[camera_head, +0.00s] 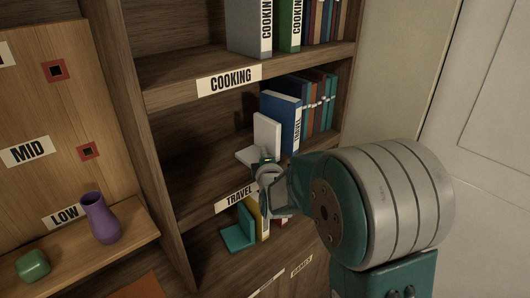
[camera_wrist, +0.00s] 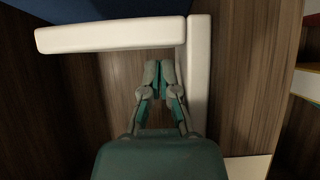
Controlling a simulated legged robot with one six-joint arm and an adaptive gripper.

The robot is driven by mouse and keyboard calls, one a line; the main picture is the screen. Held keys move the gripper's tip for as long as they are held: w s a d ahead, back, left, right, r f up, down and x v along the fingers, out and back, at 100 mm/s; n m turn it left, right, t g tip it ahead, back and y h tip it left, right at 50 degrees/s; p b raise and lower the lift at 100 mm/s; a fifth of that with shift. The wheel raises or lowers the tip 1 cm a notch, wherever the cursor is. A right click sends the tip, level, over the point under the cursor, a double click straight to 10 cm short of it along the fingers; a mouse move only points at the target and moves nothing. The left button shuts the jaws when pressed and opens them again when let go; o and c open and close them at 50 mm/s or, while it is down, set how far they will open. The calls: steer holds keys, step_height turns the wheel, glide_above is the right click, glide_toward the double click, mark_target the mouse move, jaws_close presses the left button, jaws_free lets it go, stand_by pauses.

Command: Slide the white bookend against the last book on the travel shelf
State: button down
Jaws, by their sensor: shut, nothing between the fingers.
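The white bookend (camera_head: 267,134) stands upright on the travel shelf (camera_head: 190,171), its foot reaching left. It sits just left of a thick blue book (camera_head: 285,112), the leftmost in the travel row; I cannot tell whether they touch. In the wrist view the bookend (camera_wrist: 110,35) shows as two white panels meeting in a corner, with blue beyond. My gripper (camera_head: 266,162) is at the front of the bookend. In the wrist view my gripper (camera_wrist: 158,78) is shut and empty, its fingertips inside that corner, close to the right-hand panel. Contact is unclear.
The cooking shelf (camera_head: 175,96) is above, with books. A teal bookend (camera_head: 239,232) and books stand on the shelf below. At left, a purple vase (camera_head: 101,217) and green block (camera_head: 33,263) rest on a wooden ledge. The travel shelf is clear left of the bookend.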

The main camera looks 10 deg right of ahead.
steer(key=shift+w+d, duration=0.2)
steer(key=shift+d, duration=0.1)
steer(key=shift+w+d, duration=0.6)
steer(key=shift+d, duration=0.05)
steer(key=shift+s, duration=0.15)
